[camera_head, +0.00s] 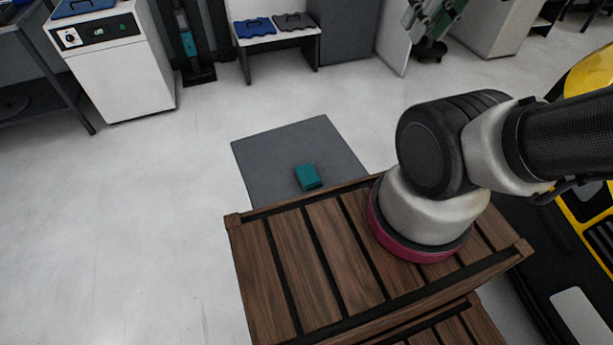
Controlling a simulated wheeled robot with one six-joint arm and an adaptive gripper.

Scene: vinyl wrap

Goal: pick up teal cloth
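The teal cloth (308,177) is a small folded block. It lies on a grey square mat (275,150), near the mat's edge closest to the wooden slatted crate. My arm reaches in from the right over the crate. Its last visible part, a pale joint with a dark red ring, is above the crate's right half. My gripper is not in view.
The wooden slatted crate (290,262) fills the lower middle, just in front of the mat. A white cabinet (122,75) stands at the upper left. A low bench (277,36) with blue and grey items is at the back. The pale floor at left is clear.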

